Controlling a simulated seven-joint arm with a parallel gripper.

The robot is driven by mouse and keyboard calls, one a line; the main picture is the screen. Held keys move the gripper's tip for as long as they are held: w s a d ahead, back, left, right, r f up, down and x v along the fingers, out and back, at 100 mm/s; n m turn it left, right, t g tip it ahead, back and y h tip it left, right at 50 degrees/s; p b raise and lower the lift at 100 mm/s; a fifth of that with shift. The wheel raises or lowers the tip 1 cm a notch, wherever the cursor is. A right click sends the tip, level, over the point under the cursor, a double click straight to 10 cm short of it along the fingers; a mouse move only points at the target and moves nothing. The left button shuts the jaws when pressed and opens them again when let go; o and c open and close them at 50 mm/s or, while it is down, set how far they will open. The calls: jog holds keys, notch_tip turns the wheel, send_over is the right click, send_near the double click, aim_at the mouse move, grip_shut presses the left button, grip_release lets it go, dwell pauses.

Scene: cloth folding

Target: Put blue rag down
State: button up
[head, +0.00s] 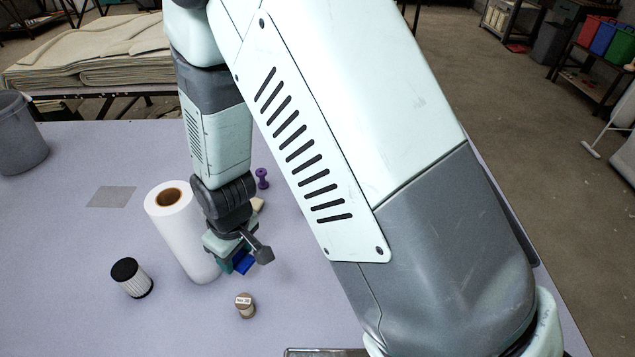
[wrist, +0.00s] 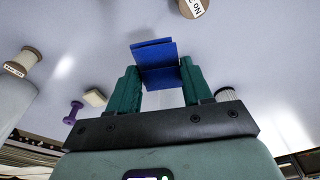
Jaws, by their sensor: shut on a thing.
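My gripper (wrist: 160,85) is shut on the folded blue rag (wrist: 155,54). In the wrist view the rag sits between the two green fingers and sticks out past their tips. In the head view the rag (head: 243,264) shows as a small blue patch beneath my gripper (head: 238,262), just right of the paper roll's lower part. The arm hides part of the area around it. I cannot tell for sure whether the rag touches the table (head: 80,250).
A white paper roll (head: 172,232) stands close left of my gripper. A black-capped filter (head: 131,279), a labelled spool (head: 245,306), a purple dumbbell-shaped piece (head: 262,178) and a small beige block (head: 257,204) are nearby. A grey square (head: 111,197) lies farther left. The left front table is clear.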

jog(key=w+d+m, duration=0.3)
jog(key=w+d, duration=0.5)
jog(key=d, duration=0.4)
jog(key=w+d+m, duration=0.3)
jog(key=w+d, duration=0.4)
jog(key=d, duration=0.4)
jog(key=d+r+m+h, duration=0.2)
jog(key=d+m, duration=0.4)
jog(key=d, duration=2.1)
jog(key=shift+t, duration=0.3)
jog(key=f, duration=0.5)
jog(key=shift+s+f, duration=0.2)
jog(key=shift+f, duration=2.4)
jog(key=shift+f, duration=0.1)
jog(key=o, duration=1)
